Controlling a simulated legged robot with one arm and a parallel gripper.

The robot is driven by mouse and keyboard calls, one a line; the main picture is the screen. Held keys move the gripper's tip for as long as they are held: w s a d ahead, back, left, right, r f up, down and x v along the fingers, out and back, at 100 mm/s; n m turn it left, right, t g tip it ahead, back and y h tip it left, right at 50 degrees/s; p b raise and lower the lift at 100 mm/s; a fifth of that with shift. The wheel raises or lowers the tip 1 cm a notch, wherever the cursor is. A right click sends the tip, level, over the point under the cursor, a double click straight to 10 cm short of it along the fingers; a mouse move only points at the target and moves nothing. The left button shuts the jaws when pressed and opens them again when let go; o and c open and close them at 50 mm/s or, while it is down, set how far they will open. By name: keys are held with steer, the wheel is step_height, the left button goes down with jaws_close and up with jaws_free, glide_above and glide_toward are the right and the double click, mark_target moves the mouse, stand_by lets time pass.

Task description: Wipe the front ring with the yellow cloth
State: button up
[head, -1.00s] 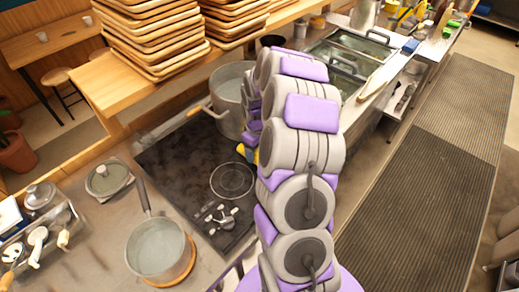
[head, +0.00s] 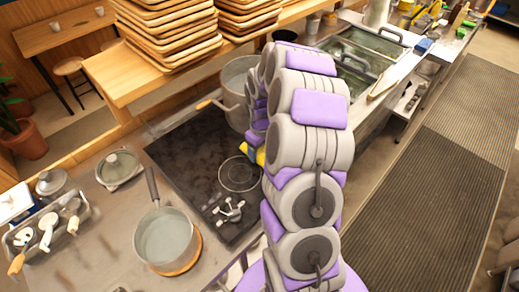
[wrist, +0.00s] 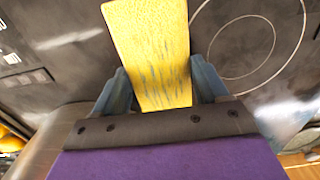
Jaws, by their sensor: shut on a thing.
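The yellow cloth (wrist: 150,45) is pinched between the two fingers of my gripper (wrist: 160,85) in the wrist view. It extends ahead over the dark cooktop and has dark streaks on it. The front ring (head: 239,173) is a thin pale circle on the black cooktop, near the knobs. In the wrist view the ring (wrist: 247,50) lies just right of the cloth. In the head view only a bit of yellow cloth (head: 260,157) shows beside my arm, at the ring's right edge. My arm hides the gripper there. I cannot tell whether the cloth touches the cooktop.
A large pot (head: 235,92) stands at the cooktop's back. A saucepan (head: 167,238) sits on a wooden trivet left of the cooktop. White knobs (head: 228,210) stand in front of the ring. Stacked wooden trays (head: 165,35) rest on the shelf behind.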

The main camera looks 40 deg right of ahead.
steer(key=shift+w+d+p, duration=0.2)
steer(key=shift+d+p, duration=0.1)
steer(key=shift+d, duration=0.6)
steer(key=shift+w+d+p, duration=0.15)
steer(key=shift+d+p, duration=0.1)
steer(key=shift+d, duration=0.65)
steer(key=shift+a, duration=0.2)
steer(key=shift+s+a+f, duration=0.1)
steer(key=shift+s+a, duration=0.1)
steer(key=shift+a, duration=0.75)
steer(key=shift+s+a, duration=0.2)
steer(key=shift+a, duration=0.7)
steer(key=shift+d, duration=0.15)
steer(key=shift+w+d+p, duration=0.2)
steer(key=shift+d+p, duration=0.15)
steer(key=shift+d, duration=0.6)
steer(key=shift+w+d+p, duration=0.15)
steer(key=shift+d+p, duration=0.15)
steer(key=shift+d, duration=0.65)
steer(key=shift+a, duration=0.25)
